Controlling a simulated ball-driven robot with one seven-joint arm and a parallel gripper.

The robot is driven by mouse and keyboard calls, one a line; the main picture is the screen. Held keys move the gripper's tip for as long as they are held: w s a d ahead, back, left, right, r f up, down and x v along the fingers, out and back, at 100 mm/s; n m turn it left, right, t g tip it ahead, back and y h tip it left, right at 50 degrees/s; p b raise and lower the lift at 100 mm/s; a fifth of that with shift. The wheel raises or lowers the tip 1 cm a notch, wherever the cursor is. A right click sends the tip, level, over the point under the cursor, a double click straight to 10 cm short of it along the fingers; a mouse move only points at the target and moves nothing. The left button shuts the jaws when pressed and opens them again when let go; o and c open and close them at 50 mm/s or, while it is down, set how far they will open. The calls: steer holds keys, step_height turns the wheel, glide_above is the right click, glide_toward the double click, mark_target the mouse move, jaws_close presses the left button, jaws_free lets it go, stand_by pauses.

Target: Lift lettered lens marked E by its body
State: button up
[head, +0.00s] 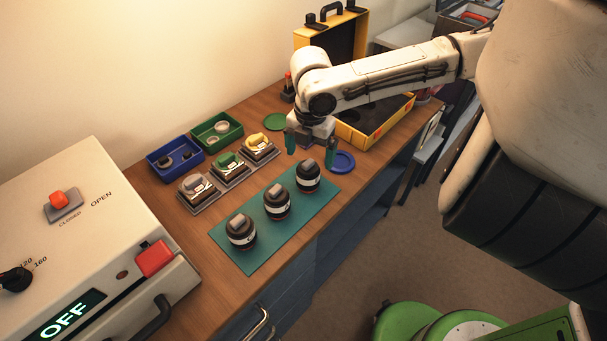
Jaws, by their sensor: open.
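Three dark lenses with white bands stand upright on a teal mat (232,259): a near lens (241,232), a middle lens (277,203) and a far lens (308,177). Each has a grey-brown block-like top. The letters on their bands are too small to read, so I cannot tell which is E. My gripper (310,149) points down with its two green-tipped fingers apart and nothing between them. It appears just above and behind the far lens in the picture; its exact height is unclear.
Several small stands (229,167) sit left of the mat, with a blue tray (175,156) and a green tray (217,130) behind. A blue disc (342,161) and an open yellow case (372,130) are near my gripper. A white machine reading OFF (80,240) fills the left.

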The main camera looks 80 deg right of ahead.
mark_target(308, 172)
steer(key=shift+w+a+f+p, duration=0.15)
steer(key=shift+f+p, duration=0.1)
steer(key=shift+f, duration=1.6)
steer(key=shift+w+d+f+p, duration=0.1)
steer(key=shift+f+p, duration=0.15)
steer(key=shift+f, duration=1.6)
steer(key=c, duration=1.1)
steer(key=shift+r, duration=0.1)
